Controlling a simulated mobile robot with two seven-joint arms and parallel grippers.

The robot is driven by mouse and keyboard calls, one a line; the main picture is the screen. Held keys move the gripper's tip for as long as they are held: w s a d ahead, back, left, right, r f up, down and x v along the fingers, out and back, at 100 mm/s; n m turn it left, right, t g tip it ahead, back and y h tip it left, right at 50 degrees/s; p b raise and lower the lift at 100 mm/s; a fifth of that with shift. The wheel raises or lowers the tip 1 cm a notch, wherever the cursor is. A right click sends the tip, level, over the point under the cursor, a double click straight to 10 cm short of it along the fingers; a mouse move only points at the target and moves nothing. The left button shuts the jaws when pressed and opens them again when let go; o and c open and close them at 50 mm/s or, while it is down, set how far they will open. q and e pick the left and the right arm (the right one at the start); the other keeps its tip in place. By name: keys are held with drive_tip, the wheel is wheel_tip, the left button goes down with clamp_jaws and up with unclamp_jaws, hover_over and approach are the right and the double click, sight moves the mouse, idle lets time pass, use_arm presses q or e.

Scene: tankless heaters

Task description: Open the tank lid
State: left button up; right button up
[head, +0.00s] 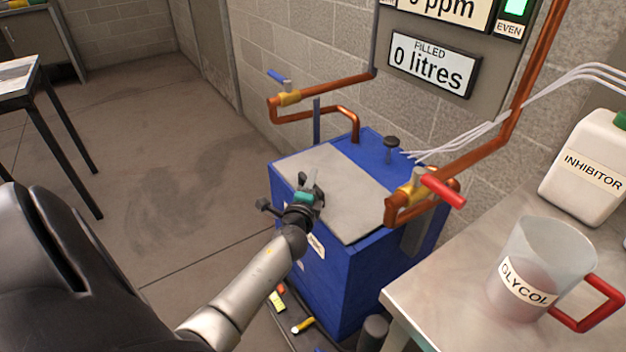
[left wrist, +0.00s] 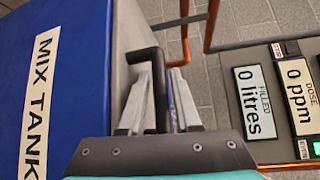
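The blue mix tank (head: 335,265) stands against the wall, with a flat grey lid (head: 335,180) on top that looks closed. My left gripper (head: 312,187) is at the lid's front left edge. In the left wrist view, a black bar handle (left wrist: 160,90) runs between the two fingers of my left gripper (left wrist: 162,72). The fingers are close beside the handle; whether they press on it is unclear. The tank's side with its "MIX TANK" label (left wrist: 40,100) shows at the left of that view. My right gripper is not in view.
Copper pipes with a blue-handled valve (head: 290,98) and a red-handled valve (head: 425,190) flank the tank. A worktop (head: 440,290) at right holds a glycol jug (head: 535,260) and an inhibitor bottle (head: 590,170). The floor to the left is clear up to a table (head: 20,78).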

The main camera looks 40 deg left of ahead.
use_arm(q)
drive_tip(key=shift+x, duration=1)
drive_tip(key=shift+c, duration=0.3)
clamp_jaws()
drive_tip(key=shift+f, duration=0.1)
idle(0.4)
